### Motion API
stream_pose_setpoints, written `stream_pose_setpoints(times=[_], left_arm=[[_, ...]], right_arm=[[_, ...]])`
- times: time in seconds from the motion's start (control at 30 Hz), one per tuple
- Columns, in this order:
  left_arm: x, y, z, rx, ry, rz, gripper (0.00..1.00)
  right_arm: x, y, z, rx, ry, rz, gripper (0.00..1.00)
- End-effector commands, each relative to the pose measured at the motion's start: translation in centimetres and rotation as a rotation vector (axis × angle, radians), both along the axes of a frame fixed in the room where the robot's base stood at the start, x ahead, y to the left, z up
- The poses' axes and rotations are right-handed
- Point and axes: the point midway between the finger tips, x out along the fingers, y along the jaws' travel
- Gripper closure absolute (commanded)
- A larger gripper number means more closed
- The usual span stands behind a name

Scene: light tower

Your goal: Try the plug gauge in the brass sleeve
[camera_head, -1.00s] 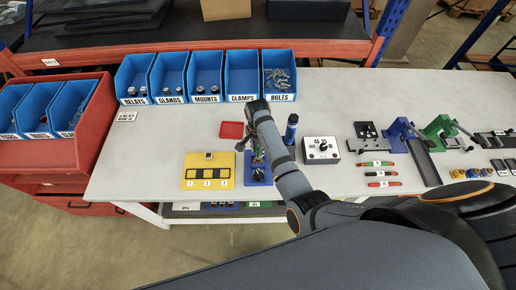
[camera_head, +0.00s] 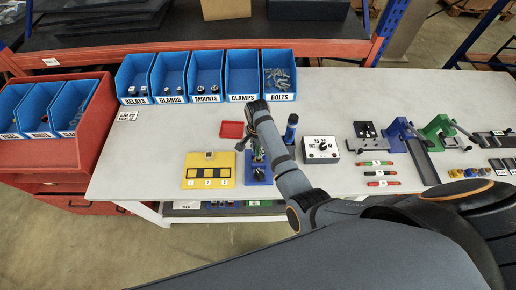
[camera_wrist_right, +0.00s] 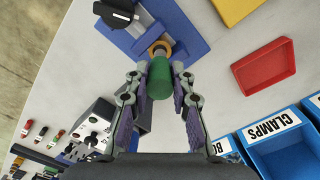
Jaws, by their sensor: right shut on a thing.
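The plug gauge shows its green handle (camera_wrist_right: 160,78) in the right wrist view. My right gripper (camera_wrist_right: 160,90) is shut on it, a finger on each side. The brass sleeve (camera_wrist_right: 160,47) shows as a gold ring just beyond the handle, on a blue fixture (camera_wrist_right: 178,30). The gauge lines up with the ring, but its far end is hidden, so I cannot tell how deep it sits. In the head view my right gripper (camera_head: 257,157) is over the blue fixture (camera_head: 258,178), partly hidden by my arm. My left gripper is not in view.
A yellow board (camera_head: 209,170) stands left of the fixture, and a red tray (camera_head: 232,129) lies behind it. A dark blue cylinder (camera_head: 291,128) and a grey dial box (camera_head: 320,149) stand to the right. Blue bins (camera_head: 243,75) line the back.

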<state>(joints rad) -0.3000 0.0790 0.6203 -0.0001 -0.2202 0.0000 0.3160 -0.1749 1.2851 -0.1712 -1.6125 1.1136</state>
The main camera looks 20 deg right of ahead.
Motion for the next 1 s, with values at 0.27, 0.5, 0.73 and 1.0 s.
stream_pose_setpoints(times=[0.27, 0.5, 0.73, 1.0], left_arm=[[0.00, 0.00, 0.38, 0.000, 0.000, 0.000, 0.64], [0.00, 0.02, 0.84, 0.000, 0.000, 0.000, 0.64], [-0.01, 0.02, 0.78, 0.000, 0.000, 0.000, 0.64], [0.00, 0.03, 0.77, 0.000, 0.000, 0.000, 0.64]], right_arm=[[0.01, -0.03, 0.14, 0.000, 0.000, 0.000, 1.00], [-0.01, -0.06, 0.08, 0.000, 0.000, 0.000, 1.00], [0.00, -0.06, 0.01, 0.000, 0.000, 0.000, 1.00], [0.00, -0.06, 0.00, 0.000, 0.000, 0.000, 1.00]])
